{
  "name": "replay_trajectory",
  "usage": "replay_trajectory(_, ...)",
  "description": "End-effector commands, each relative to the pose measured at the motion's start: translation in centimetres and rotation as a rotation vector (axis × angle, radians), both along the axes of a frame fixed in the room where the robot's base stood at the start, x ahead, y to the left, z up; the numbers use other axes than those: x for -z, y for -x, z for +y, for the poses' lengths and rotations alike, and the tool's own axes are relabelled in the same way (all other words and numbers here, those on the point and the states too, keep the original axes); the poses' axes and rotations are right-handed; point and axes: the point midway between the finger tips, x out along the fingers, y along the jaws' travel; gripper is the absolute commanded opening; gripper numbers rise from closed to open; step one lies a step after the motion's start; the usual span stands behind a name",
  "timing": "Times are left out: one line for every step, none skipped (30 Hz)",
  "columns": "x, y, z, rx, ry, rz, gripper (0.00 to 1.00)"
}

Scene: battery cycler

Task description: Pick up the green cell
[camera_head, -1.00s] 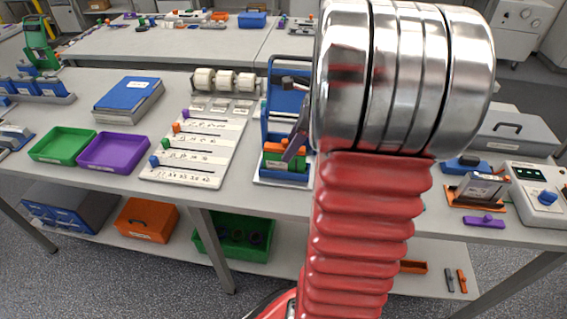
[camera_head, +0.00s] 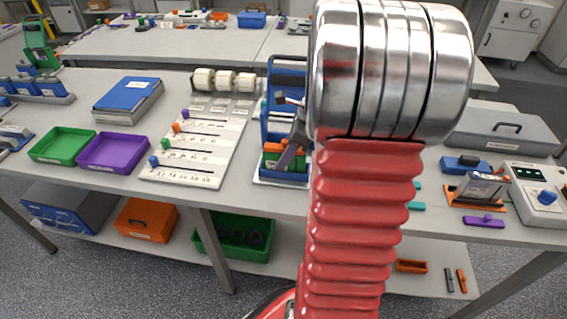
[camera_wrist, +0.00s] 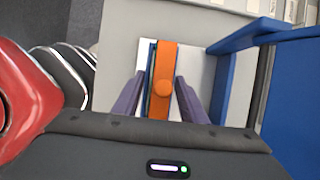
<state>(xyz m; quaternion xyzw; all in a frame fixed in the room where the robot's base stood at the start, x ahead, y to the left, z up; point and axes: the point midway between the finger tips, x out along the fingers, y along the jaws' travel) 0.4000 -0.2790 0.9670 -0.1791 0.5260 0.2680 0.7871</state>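In the head view a small green block (camera_head: 269,163), perhaps the green cell, shows low in the blue stand (camera_head: 265,128), under an orange part (camera_head: 272,148). My gripper (camera_head: 286,163) is in front of the stand, partly hidden by my arm. A thin dark blue-green strip runs along the orange part's left side. No green cell is clearly seen there, and finger contact cannot be told.
The stand's blue wall (camera_wrist: 222,85) rises close to the right of my fingers in the wrist view. A white slider board (camera_head: 215,150), a purple tray (camera_head: 113,153) and a green tray (camera_head: 62,145) lie to the left. A meter box (camera_head: 540,195) stands at the right.

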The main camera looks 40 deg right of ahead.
Motion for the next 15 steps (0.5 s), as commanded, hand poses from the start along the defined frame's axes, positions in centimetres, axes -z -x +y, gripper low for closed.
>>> replay_trajectory(0.00,-0.01,0.01,0.000,0.000,0.000,0.35)
replay_trajectory(0.00,-0.01,0.01,0.000,0.000,0.000,0.33)
replay_trajectory(0.00,-0.01,0.01,0.000,0.000,0.000,0.30)
replay_trajectory(0.00,-0.01,0.01,0.000,0.000,0.000,0.28)
replay_trajectory(0.00,-0.01,0.01,0.000,0.000,0.000,0.25)
replay_trajectory(-0.01,-0.01,0.01,0.000,0.000,0.000,0.23)
replay_trajectory(-0.01,-0.01,0.01,0.000,0.000,0.000,0.21)
replay_trajectory(-0.01,-0.01,0.02,0.000,0.000,0.000,0.18)
replay_trajectory(-0.01,-0.01,0.02,0.000,0.000,0.000,0.16)
replay_trajectory(-0.01,-0.01,0.02,0.000,0.000,0.000,0.14)
replay_trajectory(0.00,-0.01,0.02,0.000,0.000,0.000,0.11)
replay_trajectory(0.00,-0.01,0.03,-0.001,0.000,0.000,0.09)
replay_trajectory(0.00,-0.01,0.04,-0.001,0.000,0.000,0.07)
replay_trajectory(0.00,-0.01,0.04,-0.001,0.000,0.000,0.04)
replay_trajectory(0.00,-0.01,0.04,-0.001,0.000,0.000,0.02)
